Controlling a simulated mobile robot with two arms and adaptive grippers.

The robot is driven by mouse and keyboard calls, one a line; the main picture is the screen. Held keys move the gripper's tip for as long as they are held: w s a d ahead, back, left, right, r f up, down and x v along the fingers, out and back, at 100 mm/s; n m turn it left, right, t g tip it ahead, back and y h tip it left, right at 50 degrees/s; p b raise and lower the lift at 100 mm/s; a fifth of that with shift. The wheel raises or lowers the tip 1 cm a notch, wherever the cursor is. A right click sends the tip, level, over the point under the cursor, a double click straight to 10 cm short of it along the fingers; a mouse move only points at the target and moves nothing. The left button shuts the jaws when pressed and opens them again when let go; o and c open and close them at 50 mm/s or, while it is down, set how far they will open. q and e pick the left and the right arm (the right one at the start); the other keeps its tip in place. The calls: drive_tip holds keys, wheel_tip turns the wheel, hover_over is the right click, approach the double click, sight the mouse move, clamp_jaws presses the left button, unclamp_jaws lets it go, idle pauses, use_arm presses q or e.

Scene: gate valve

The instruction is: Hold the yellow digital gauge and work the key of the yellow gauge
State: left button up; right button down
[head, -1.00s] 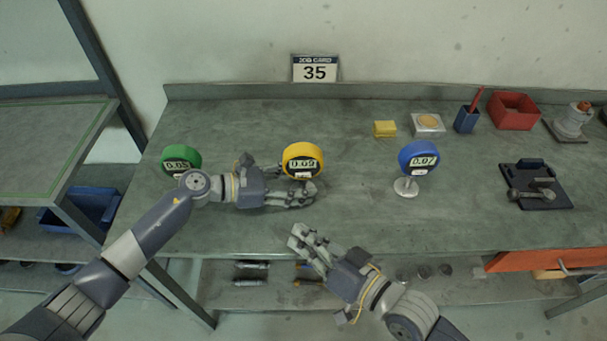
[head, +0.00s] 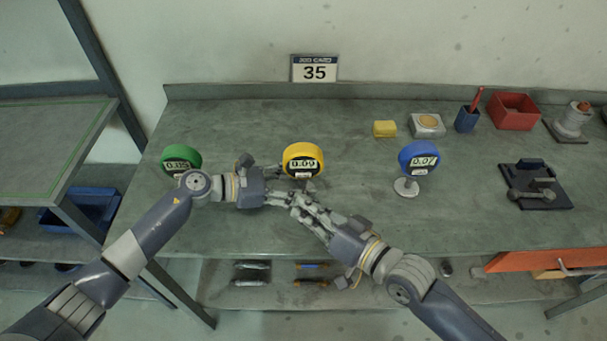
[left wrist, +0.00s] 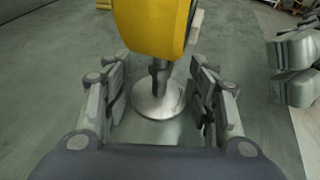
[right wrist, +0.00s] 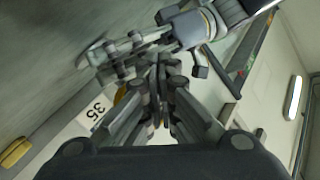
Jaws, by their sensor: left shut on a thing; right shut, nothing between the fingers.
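The yellow digital gauge (head: 303,153) stands upright on the bench, with a dark display that seems to read 0.09. A small pale patch, perhaps its key (head: 303,174), sits low on its face. In the left wrist view the gauge's yellow back (left wrist: 155,28) stands above its stem and round metal foot (left wrist: 157,103). My left gripper (head: 290,196) is shut on the gauge at its stem, below the yellow body. My right gripper (head: 297,203) is shut and empty, just in front of the gauge and overlapping the left fingers in the head view. Whether they touch is unclear.
A green gauge (head: 181,155) stands to the left, partly behind my left arm. A blue gauge (head: 418,156) stands to the right. A yellow block (head: 385,129), a red bin (head: 514,110) and a black fixture (head: 538,186) lie farther right. The bench between the yellow and blue gauges is clear.

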sight(293, 178)
drive_tip(key=shift+w, duration=1.75)
drive_tip(key=shift+w, duration=0.15)
drive_tip(key=shift+w, duration=0.3)
drive_tip(key=shift+w+d+r, duration=0.15)
drive_tip(key=shift+w, duration=0.65)
idle(0.7)
drive_tip(key=shift+s, duration=0.15)
drive_tip(key=shift+s+r, duration=0.15)
drive_tip(key=shift+s, duration=0.85)
